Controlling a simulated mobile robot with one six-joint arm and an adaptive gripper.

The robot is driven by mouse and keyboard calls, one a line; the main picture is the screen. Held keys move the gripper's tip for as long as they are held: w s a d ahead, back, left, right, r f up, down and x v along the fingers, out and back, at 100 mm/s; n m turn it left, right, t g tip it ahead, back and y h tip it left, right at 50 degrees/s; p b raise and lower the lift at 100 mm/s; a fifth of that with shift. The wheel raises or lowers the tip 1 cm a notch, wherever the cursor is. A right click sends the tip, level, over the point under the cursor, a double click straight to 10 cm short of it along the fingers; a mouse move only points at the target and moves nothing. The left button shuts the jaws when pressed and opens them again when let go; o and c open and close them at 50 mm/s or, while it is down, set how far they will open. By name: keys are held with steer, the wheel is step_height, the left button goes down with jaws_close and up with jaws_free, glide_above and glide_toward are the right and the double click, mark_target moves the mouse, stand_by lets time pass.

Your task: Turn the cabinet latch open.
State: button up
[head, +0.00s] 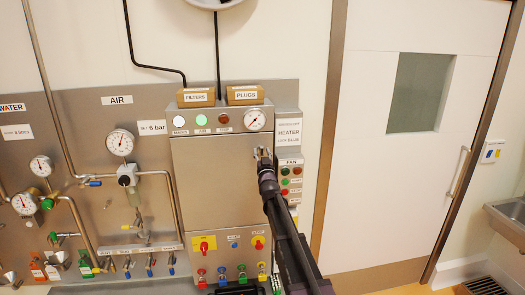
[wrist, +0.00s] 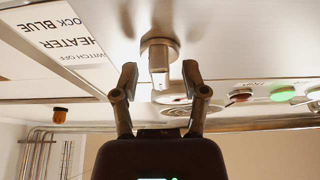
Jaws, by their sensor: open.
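The grey steel cabinet (head: 215,180) stands in the middle of the head view with its door closed. Its latch (wrist: 158,52), a metal knob with a round base and a short bar, shows in the wrist view. My gripper (wrist: 160,80) is open just in front of the latch, with one finger to each side of the bar's end. I see a gap between each finger and the bar. In the head view my gripper (head: 264,155) reaches the cabinet door's upper right edge and mostly hides the latch.
A fan button box (head: 291,180) sits close on the cabinet's right. Boxes labelled filters (head: 195,97) and plugs (head: 244,95) stand on top. Rotary switches (head: 204,245) are low on the front. Pipes and a gauge (head: 120,142) fill the left wall. A white door (head: 400,150) is at right.

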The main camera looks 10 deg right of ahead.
steer(key=shift+w, duration=0.1)
steer(key=shift+r, duration=0.1)
jaws_close()
steer(key=shift+m, duration=0.5)
steer(key=m+h, duration=0.3)
steer(key=m, duration=0.2)
steer(key=shift+r+p, duration=0.1)
steer(key=shift+p, duration=0.25)
steer(key=m+g+h+p, duration=0.1)
steer(key=m, duration=0.2)
steer(key=m+g+h, duration=0.1)
steer(key=m, duration=0.2)
steer(key=shift+w+r+m+h+p, duration=0.1)
steer(key=shift+m+h+p, duration=0.2)
steer(key=shift+h+p, duration=0.1)
steer(key=m+g+p, duration=0.1)
steer(key=m, duration=0.2)
steer(key=m+g+h+p, duration=0.1)
steer(key=m, duration=0.2)
steer(key=shift+p, duration=0.35)
steer(key=shift+w+m+g+p, duration=0.1)
steer(key=shift+m+g+p, duration=0.85)
steer(key=shift+m, duration=0.95)
steer(key=shift+f, duration=0.2)
